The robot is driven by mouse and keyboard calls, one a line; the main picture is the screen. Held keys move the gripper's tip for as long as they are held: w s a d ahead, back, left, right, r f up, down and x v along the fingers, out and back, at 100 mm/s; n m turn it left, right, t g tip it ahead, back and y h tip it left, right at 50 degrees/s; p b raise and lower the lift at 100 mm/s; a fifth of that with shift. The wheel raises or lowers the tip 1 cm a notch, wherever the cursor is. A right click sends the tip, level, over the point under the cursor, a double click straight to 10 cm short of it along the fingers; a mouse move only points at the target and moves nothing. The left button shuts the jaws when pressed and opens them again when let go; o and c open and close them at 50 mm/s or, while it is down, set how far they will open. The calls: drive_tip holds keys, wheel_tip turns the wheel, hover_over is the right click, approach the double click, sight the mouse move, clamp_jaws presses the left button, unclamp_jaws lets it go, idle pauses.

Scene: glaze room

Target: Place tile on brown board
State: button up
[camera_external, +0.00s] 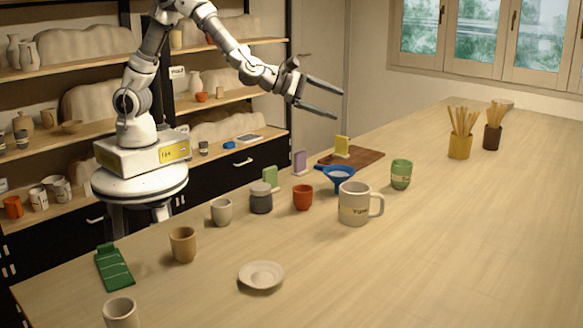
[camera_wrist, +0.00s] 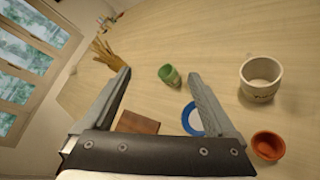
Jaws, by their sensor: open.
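The brown board (camera_external: 369,157) lies flat on the table; part of it shows in the wrist view (camera_wrist: 138,124), partly behind my gripper. A small yellow tile (camera_external: 342,146) stands upright and appears to be on the board. A purple tile (camera_external: 299,161) and a green tile (camera_external: 270,177) stand upright in a row to its left. No tile can be made out in the wrist view. My gripper (camera_external: 338,105) is open and empty, in the air above the board and tiles. Its two spread fingers also show in the wrist view (camera_wrist: 159,73).
Near the board are a blue funnel (camera_external: 338,178), a green cup (camera_external: 401,174), a large mug (camera_external: 354,204), an orange cup (camera_external: 302,197) and a grey jar (camera_external: 261,199). Brush holders (camera_external: 459,147) stand farther right. The table's right side is clear.

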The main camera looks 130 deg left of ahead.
drive_tip(key=s+d+r+m+h, duration=0.3)
drive_tip(key=d+m, duration=0.3)
drive_tip(key=d, duration=0.1)
drive_tip(key=s+d+r+m+t+h, duration=0.1)
drive_tip(key=s+d+r+m+h, duration=0.1)
drive_tip(key=d+m, duration=0.45)
drive_tip(key=s+d+r+m+h, duration=0.3)
drive_tip(key=d+m, duration=0.3)
drive_tip(key=d, duration=0.2)
drive_tip(key=s+d+f+m+g, duration=0.1)
drive_tip(key=s+d+m+g, duration=0.1)
drive_tip(key=s+m, duration=0.3)
drive_tip(key=s+d+f+m+g, duration=0.2)
drive_tip(key=s+m, duration=0.4)
drive_tip(key=s, duration=0.6)
drive_tip(key=s+d+f+m+g+h, duration=0.1)
drive_tip(key=s+d+m, duration=0.1)
drive_tip(key=s+m, duration=0.4)
drive_tip(key=s, duration=0.3)
drive_tip(key=shift+s+f+g, duration=0.2)
drive_tip(key=shift+f+g, duration=0.05)
drive_tip(key=shift+g, duration=0.15)
